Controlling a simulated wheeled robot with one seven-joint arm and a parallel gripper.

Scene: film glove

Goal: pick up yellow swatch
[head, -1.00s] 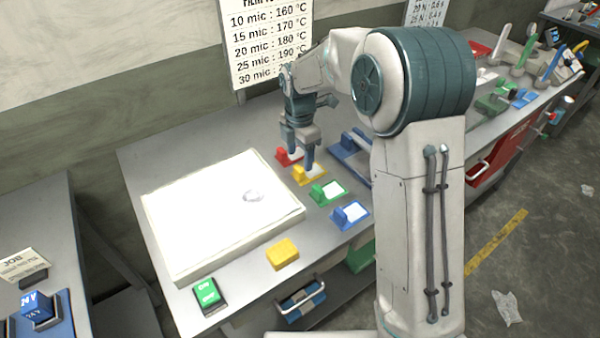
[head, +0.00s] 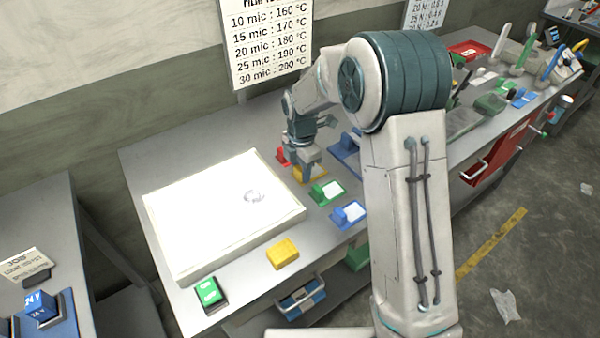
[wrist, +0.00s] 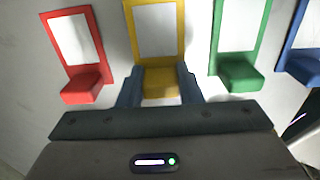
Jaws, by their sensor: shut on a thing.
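The yellow swatch (wrist: 181,55) is a flat yellow frame with a white panel and a raised yellow block at its near end. In the wrist view it is at top centre, with its block between the two fingers of my gripper (wrist: 160,88). My gripper is shut on that block. In the head view the gripper (head: 305,172) is low over the table and hides much of the yellow swatch (head: 322,175). The swatch appears to be at table level; whether it touches the table is hard to tell.
A red swatch (wrist: 82,85) is left of the yellow one and a green swatch (wrist: 240,75) right of it, both close. A blue swatch (head: 350,213) lies further along. A white lit panel (head: 190,210) fills the table's left. A yellow block (head: 283,254) lies near the front edge.

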